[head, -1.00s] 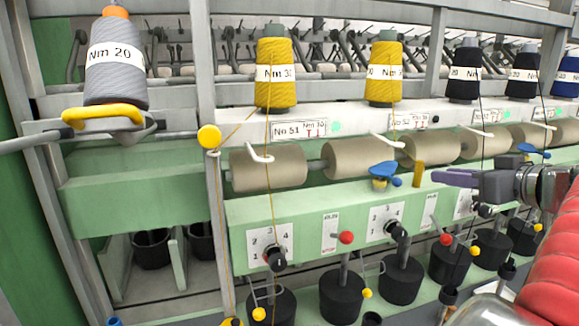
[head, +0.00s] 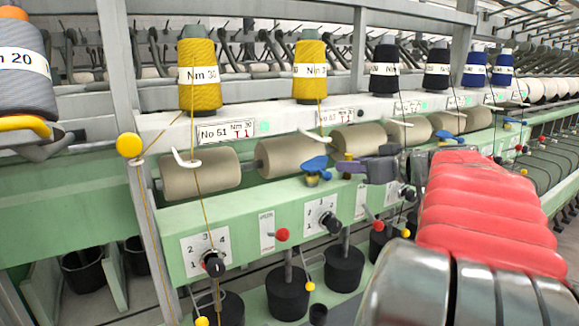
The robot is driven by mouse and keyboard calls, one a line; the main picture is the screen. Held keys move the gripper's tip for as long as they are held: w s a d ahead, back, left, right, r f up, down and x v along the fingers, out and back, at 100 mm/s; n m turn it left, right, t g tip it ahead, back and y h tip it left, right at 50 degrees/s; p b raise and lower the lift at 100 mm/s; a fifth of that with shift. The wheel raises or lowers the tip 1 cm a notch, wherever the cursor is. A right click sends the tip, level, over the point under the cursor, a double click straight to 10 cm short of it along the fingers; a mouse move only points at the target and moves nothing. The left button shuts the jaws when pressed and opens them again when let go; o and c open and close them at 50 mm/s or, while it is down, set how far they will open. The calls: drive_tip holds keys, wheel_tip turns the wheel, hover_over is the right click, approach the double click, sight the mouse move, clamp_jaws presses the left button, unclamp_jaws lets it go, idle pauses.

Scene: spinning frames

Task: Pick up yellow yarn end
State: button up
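Two yellow yarn spools stand on the machine's upper rail, a left one (head: 199,80) and a right one (head: 309,72). A thin yellow yarn (head: 196,185) runs down from the left spool past a white hook to the panel below. Another strand slants left to a yellow knob and down the post. A short thread hangs from the right spool. I cannot make out a loose yarn end. My gripper (head: 352,166) points left in front of the beige rollers, right of a blue lever, well right of the left spool's yarn. Its finger gap is unclear, and no yarn shows in it.
A grey spool (head: 22,75) stands at far left. The yellow knob (head: 129,145) sits on the upright post. Blue lever (head: 315,165), beige rollers (head: 200,172), and red- and yellow-tipped levers crowd the green machine front. Black cups (head: 288,295) stand below. My red arm covers the right.

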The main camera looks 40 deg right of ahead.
sight(337, 173)
drive_tip(key=shift+w, duration=0.1)
drive_tip(key=shift+x, duration=2.55)
drive_tip(key=shift+a, duration=0.1)
drive_tip(key=shift+c, duration=0.2)
clamp_jaws()
